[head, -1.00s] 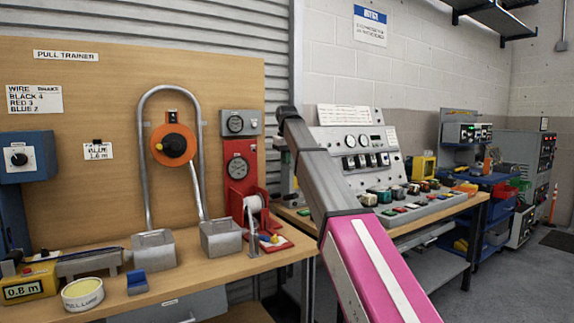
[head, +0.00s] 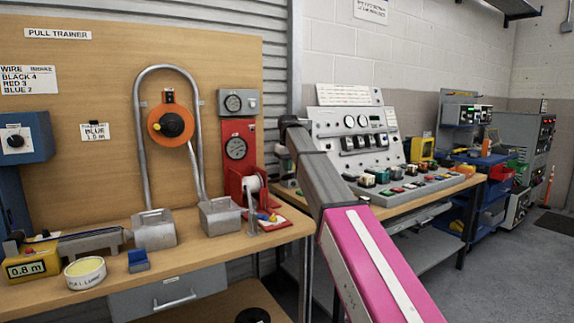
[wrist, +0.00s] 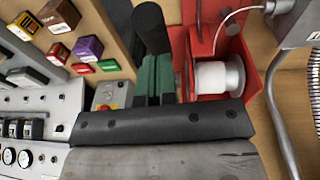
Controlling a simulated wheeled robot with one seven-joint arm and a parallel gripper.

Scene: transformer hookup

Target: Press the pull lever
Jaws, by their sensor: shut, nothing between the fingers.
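In the wrist view the spool (wrist: 212,77) is right of my gripper (wrist: 157,60). Its dark green fingers are shut together with nothing between them. A black rounded post (wrist: 150,28), which may be the pull lever's grip, shows just past the fingertips, left of the red housing (wrist: 190,45). I cannot tell whether they touch.
A sloped control console (head: 360,140) with meters and buttons stands to the right. In the wrist view, several coloured blocks (wrist: 88,47) and a red-topped stop button (wrist: 112,107) lie left of the fingers. A bent metal tube (wrist: 278,115) is to the right.

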